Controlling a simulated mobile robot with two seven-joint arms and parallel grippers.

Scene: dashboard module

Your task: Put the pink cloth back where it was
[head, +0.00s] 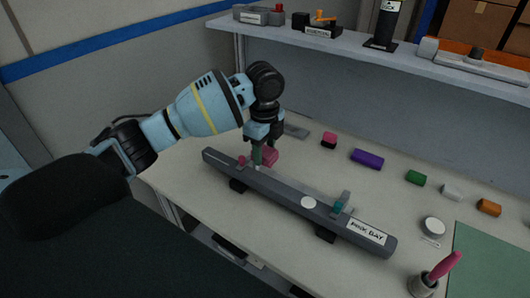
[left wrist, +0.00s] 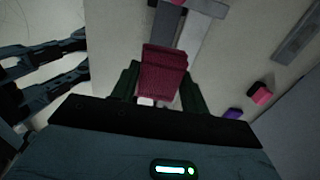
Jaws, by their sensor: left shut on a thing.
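The pink cloth (head: 270,156) is a small folded pink pad held between the fingers of my left gripper (head: 262,150). In the left wrist view the cloth (left wrist: 164,68) shows dark pink between the two dark fingers. My left gripper is shut on it and points down near the far left end of the long grey dashboard bar (head: 277,197). I cannot tell whether the cloth touches the bar or the bench.
On the bench (head: 390,210) stand a pink-and-black block (head: 329,139), a purple block (head: 367,158), a green block (head: 415,177) and an orange block (head: 489,207). The bar bears a small pink knob (head: 242,160) and a teal clip (head: 341,204). A shelf (head: 370,58) runs behind.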

